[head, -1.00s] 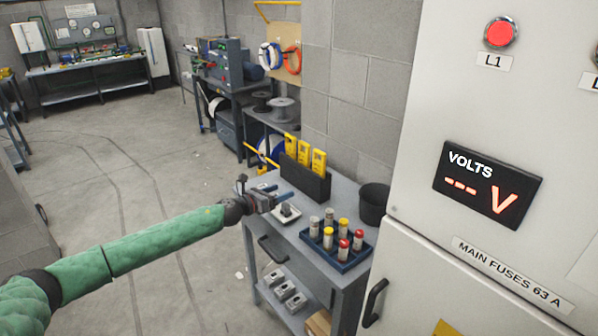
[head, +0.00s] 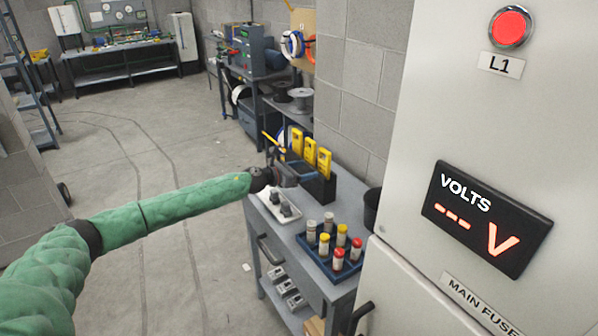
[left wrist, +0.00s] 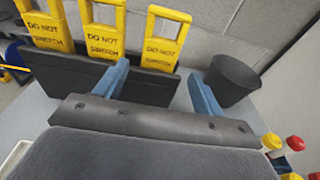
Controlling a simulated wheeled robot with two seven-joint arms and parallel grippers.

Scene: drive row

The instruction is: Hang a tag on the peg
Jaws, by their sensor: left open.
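Several yellow tags (head: 310,151) reading "DO NOT SWITCH" stand upright in a dark holder (head: 319,188) on the grey cart, against the block wall. The left wrist view shows the tags (left wrist: 163,42) beyond my fingertips, in the dark holder (left wrist: 150,88). My left gripper (head: 302,177) is open and empty, in front of the holder. Its two blue fingers (left wrist: 158,85) point at the holder, with the rightmost tag above and between them. Whether a finger touches the holder cannot be told. No peg can be made out. My right gripper is not in view.
A blue tray (head: 329,262) of fuses with coloured caps stands at the cart's front. A white tray (head: 268,207) with dark-topped parts lies under my wrist. A black cup (head: 371,209) stands beside the large cabinet (head: 420,130) with a VOLTS display. The floor at left is clear.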

